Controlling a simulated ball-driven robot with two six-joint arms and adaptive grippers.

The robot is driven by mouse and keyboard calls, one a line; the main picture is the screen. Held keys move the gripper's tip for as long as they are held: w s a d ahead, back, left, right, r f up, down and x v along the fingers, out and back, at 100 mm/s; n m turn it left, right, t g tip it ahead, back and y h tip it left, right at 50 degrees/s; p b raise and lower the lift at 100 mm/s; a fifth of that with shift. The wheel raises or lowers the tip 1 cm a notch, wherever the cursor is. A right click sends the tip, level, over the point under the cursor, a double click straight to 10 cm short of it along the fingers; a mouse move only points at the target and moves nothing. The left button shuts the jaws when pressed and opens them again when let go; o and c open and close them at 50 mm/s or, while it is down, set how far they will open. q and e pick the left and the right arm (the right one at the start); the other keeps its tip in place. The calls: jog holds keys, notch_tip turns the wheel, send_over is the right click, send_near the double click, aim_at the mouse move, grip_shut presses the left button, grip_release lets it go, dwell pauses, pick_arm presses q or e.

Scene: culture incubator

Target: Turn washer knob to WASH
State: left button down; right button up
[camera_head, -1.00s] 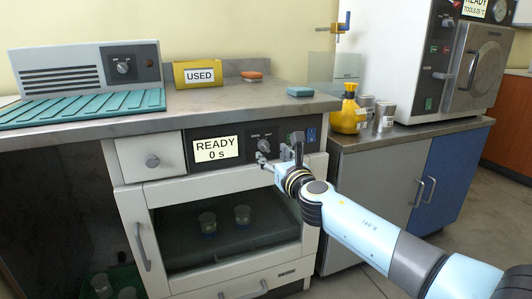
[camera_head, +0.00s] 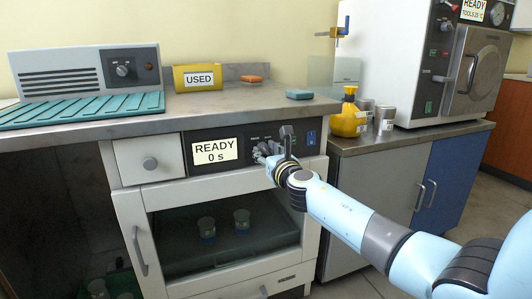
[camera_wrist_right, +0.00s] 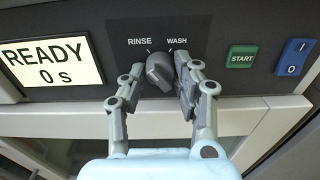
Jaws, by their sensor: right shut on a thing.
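The washer knob (camera_wrist_right: 160,72) is grey and sits on the dark panel under the labels RINSE (camera_wrist_right: 139,41) and WASH (camera_wrist_right: 177,41). Its upper end seems to lean toward RINSE, though its pointer mark is hard to make out. My right gripper (camera_head: 266,152) is at the panel, with the knob between its fingers in the wrist view. It is shut on the knob, the right finger close against its side. In the head view the gripper mostly hides the knob. The washer display (camera_head: 213,151) reads READY 0 s. My left gripper is not in view.
Right of the knob are a green START button (camera_wrist_right: 241,57) and a blue power switch (camera_wrist_right: 295,57). The glass washer door (camera_head: 225,235) below is closed, with beakers behind it. The counter edge (camera_head: 240,109) overhangs the panel.

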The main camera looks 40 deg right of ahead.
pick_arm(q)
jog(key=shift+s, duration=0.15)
pick_arm(e)
grip_shut()
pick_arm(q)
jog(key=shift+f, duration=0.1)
pick_arm(e)
jog(key=shift+m+b, duration=0.3)
jog(key=shift+m, duration=1.7)
jog(key=shift+m+b, duration=0.3)
jog(key=shift+m, duration=0.2)
jog(key=m+b, duration=0.1)
jog(key=m, duration=0.3)
jog(key=shift+a+m, duration=0.1)
jog(key=shift+m, duration=0.2)
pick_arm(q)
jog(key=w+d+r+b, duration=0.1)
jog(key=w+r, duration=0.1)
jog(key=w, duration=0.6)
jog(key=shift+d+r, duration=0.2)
pick_arm(e)
jog(key=shift+m, duration=2.2)
